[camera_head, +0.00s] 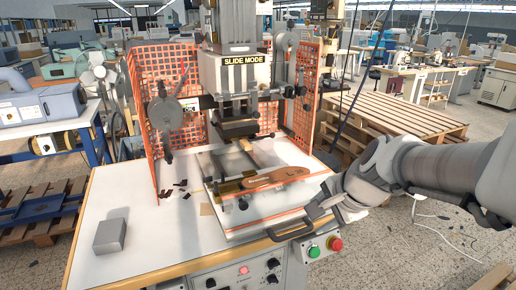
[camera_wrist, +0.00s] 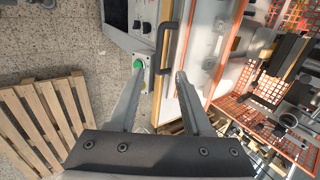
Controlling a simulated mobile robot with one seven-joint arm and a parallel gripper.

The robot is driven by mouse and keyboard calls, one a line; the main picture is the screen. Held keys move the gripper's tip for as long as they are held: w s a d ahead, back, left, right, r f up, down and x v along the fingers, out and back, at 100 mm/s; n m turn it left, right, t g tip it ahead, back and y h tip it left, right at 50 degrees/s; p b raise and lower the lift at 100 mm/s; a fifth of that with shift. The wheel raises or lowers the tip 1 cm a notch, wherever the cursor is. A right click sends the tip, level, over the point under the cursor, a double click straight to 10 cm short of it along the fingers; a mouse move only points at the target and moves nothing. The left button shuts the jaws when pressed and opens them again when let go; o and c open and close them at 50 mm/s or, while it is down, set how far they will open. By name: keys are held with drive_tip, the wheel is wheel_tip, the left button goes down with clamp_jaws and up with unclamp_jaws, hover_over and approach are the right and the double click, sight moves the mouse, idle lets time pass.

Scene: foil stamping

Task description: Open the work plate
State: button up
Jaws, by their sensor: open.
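The work plate (camera_head: 243,222) is a pale flat plate on the white machine table, under the stamping head (camera_head: 237,128). A brown leather-like piece lies on it. A dark bar handle (camera_head: 288,232) is at its front edge, and the handle also shows in the wrist view (camera_wrist: 166,42). My gripper (camera_head: 318,208) is at the front right corner of the plate, close to the handle. In the wrist view my open gripper (camera_wrist: 161,76) has its two fingers apart, with the handle's near end between the fingertips. Whether a finger touches it, I cannot tell.
A green button (camera_head: 313,252) and a red button (camera_head: 336,245) sit just below the handle. Orange mesh guards (camera_head: 160,95) flank the press. A grey block (camera_head: 110,236) lies on the table at left. Wooden pallets (camera_head: 390,118) stand behind my arm.

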drive_tip(key=v, duration=0.3)
drive_tip(key=shift+s+d+r, duration=0.1)
drive_tip(key=shift+s+r, duration=0.15)
drive_tip(key=shift+r, duration=0.05)
drive_tip(key=s+a+n+h, duration=0.2)
drive_tip(key=s+a+n, duration=0.1)
drive_tip(key=s+n, duration=0.9)
drive_tip(key=shift+a+n+g, duration=0.15)
drive_tip(key=shift+n+g, duration=0.15)
drive_tip(key=shift+n, duration=0.8)
drive_tip(key=shift+r, duration=0.1)
